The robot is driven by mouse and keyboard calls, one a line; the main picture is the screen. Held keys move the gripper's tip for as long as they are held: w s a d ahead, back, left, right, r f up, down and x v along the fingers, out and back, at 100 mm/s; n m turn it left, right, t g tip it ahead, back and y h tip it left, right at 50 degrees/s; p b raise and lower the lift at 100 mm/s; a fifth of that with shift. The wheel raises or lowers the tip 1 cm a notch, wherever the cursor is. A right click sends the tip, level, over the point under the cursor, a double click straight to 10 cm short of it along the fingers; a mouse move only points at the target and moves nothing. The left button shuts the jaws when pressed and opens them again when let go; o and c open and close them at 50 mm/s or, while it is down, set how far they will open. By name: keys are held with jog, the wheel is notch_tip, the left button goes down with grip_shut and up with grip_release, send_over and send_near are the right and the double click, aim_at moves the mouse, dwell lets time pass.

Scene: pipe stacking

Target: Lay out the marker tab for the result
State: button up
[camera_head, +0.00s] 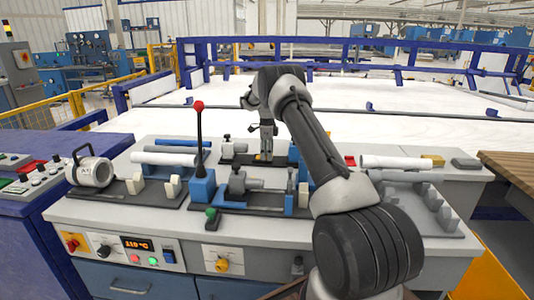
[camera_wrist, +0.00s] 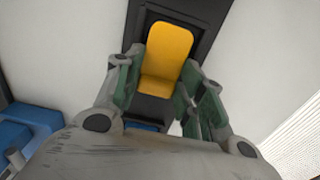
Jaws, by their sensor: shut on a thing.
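The marker tab, a yellow rounded piece (camera_wrist: 168,50), sits between the green-padded fingers of my gripper (camera_wrist: 158,82) in the wrist view. My gripper is shut on it. In the head view my gripper (camera_head: 265,150) points down at the back middle of the bench, with the yellow tab (camera_head: 264,157) small at its fingertips. A dark recessed plate (camera_wrist: 205,12) lies under and around the tab. I cannot tell whether the tab rests on it or is just above it.
A red-knobbed lever (camera_head: 199,140) stands left of my gripper. White pipes lie at left (camera_head: 163,158) and right (camera_head: 395,162). A yellow block (camera_head: 434,160) and a red block (camera_head: 350,160) are at right.

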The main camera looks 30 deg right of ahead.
jog(key=o, duration=0.9)
notch_tip(320, 180, up, 12)
dwell(0.5)
